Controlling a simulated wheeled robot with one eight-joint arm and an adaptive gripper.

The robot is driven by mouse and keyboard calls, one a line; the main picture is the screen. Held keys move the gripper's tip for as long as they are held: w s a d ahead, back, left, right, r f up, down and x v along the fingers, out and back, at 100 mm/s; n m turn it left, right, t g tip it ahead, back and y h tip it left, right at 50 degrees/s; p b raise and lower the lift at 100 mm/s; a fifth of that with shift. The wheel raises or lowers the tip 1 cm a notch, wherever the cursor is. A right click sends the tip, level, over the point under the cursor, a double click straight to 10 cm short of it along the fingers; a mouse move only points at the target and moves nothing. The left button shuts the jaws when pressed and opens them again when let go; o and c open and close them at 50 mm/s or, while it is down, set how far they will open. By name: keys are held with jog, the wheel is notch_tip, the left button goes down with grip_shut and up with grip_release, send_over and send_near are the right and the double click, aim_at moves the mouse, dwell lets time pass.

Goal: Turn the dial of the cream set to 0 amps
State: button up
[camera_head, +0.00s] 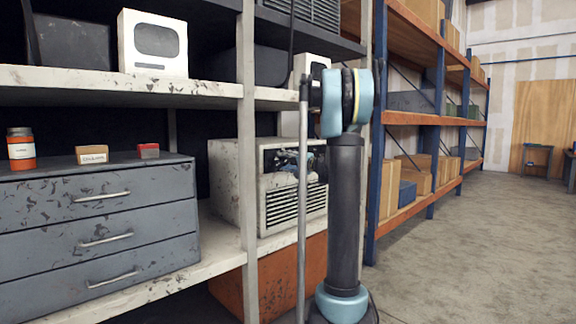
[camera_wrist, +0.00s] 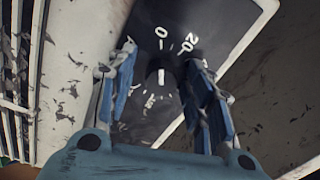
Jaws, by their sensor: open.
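The cream set (camera_head: 232,180), chipped and with a slatted front, stands on the shelf in the head view. In the wrist view its dark panel (camera_wrist: 228,28) carries white numbers, with 0 at the top and 20 to its right. The dark dial (camera_wrist: 160,88) sits below the 0. Its short white mark is upright and roughly in line with the 0. My gripper (camera_wrist: 165,82) is open, its blue fingers on either side of the dial; I cannot tell whether they touch it. In the head view my arm hides part of the set's front.
A grey drawer cabinet (camera_head: 95,225) stands left of the set, with an orange jar (camera_head: 21,150) and small boxes on top. A pale shelf post (camera_head: 246,120) rises close by the set. An orange box (camera_head: 275,280) is below. Bare floor (camera_head: 480,240) lies to the right.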

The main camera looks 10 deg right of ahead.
jog(key=v, duration=1.1)
jog(key=shift+s+d, duration=0.2)
jog(key=shift+s, duration=0.1)
jog(key=shift+f, duration=0.1)
jog(key=s+a+f+n+g+h, duration=0.1)
jog(key=s+a+f+n+g, duration=0.2)
jog(key=s, duration=0.4)
jog(key=s+a+f+g+h, duration=0.1)
jog(key=s+a+f+g, duration=0.1)
jog(key=s+a+f, duration=0.5)
jog(key=s+a+f+n+g, duration=0.2)
jog(key=s+a+f+g, duration=0.1)
jog(key=s, duration=0.5)
jog(key=s+d+f+n+g+h, duration=0.1)
jog(key=s+d+f+g+h, duration=0.1)
jog(key=s+f, duration=0.7)
jog(key=s+d+f+n+g+h, duration=0.1)
jog(key=s+d+f+g+h, duration=0.1)
jog(key=s+d+f+h, duration=0.3)
jog(key=s+f+h, duration=0.1)
jog(key=s+f, duration=0.3)
jog(key=s, duration=0.7)
jog(key=shift+d+f+n+h, duration=0.2)
jog(key=shift+f+n+h, duration=0.1)
jog(key=shift+f+n, duration=0.1)
